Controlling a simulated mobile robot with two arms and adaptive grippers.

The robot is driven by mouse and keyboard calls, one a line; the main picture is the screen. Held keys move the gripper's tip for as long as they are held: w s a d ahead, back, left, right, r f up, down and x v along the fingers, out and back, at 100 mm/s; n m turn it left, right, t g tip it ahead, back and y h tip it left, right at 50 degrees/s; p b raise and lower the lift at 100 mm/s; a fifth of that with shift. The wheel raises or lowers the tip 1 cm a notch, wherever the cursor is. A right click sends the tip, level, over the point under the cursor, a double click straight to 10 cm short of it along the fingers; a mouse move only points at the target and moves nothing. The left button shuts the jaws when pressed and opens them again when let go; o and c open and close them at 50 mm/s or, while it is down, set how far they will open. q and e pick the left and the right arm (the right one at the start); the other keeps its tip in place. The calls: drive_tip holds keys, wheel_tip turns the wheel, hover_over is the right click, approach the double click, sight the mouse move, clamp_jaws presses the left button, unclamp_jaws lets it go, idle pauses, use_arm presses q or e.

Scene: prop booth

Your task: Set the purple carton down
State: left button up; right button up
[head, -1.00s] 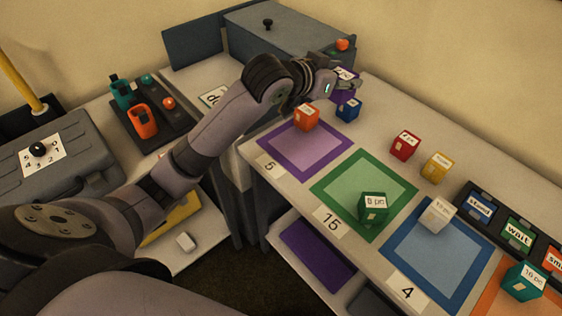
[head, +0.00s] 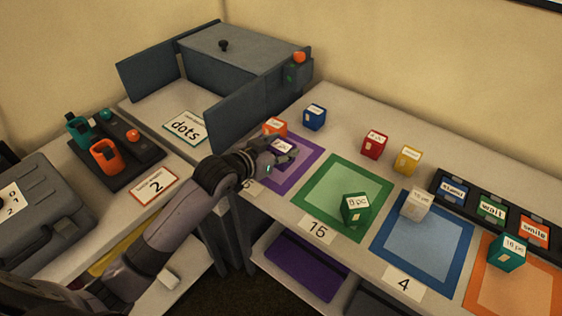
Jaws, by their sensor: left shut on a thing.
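My left gripper (head: 284,156) is shut on the purple carton (head: 279,145), low over or on the purple-bordered square (head: 306,161). The fingers hide much of the carton; part of its white label and purple side show. I cannot tell whether its underside touches the table. My right gripper is not in view.
An orange carton (head: 275,126) is just behind the held carton, with a blue one (head: 314,117) further back. Red (head: 374,145) and yellow (head: 407,159) cartons stand to the right. A green carton (head: 355,209) is on the green square (head: 332,184). An open grey door (head: 244,114) stands behind.

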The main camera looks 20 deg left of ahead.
use_arm(q)
drive_tip(key=shift+f, duration=2.5)
drive_tip(key=o, duration=1.2)
drive_tip(key=shift+s+r, duration=0.15)
drive_tip(key=v, duration=1.1)
drive_tip(key=shift+s+a+r, duration=0.1)
drive_tip(key=shift+s, duration=0.25)
